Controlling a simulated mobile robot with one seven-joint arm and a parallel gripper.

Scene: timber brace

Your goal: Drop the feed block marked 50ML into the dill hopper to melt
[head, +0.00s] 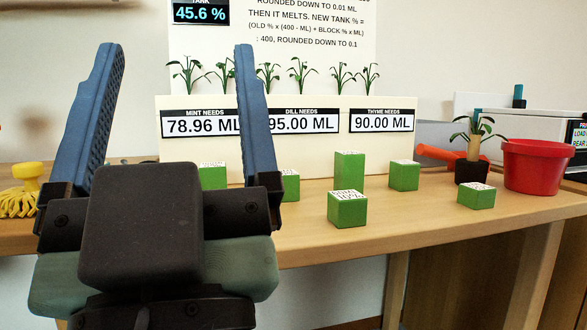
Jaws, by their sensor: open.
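My gripper (175,50) is in the left foreground, its two blue fingers spread wide, pointing up, with nothing between them. Several green blocks with printed white tops stand on the wooden table: a taller one (349,167), a near one (347,210), one at right (404,177), a low one far right (476,197), and two partly hidden by my gripper (213,178) (290,187). The top prints are too small to read, so I cannot tell which is 50ML. The dill sign (303,121), "95.00 ML", is mid-front on a cream planter (325,160). No hopper opening is clearly visible.
The mint sign (200,123) reads 78.96 ML and the thyme sign (382,121) 90.00 ML. A tank display (200,14) reads 45.6 %. A red pot (540,166), a potted plant (473,165) and an orange-red tool (440,154) stand right. A yellow brush (24,190) lies left.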

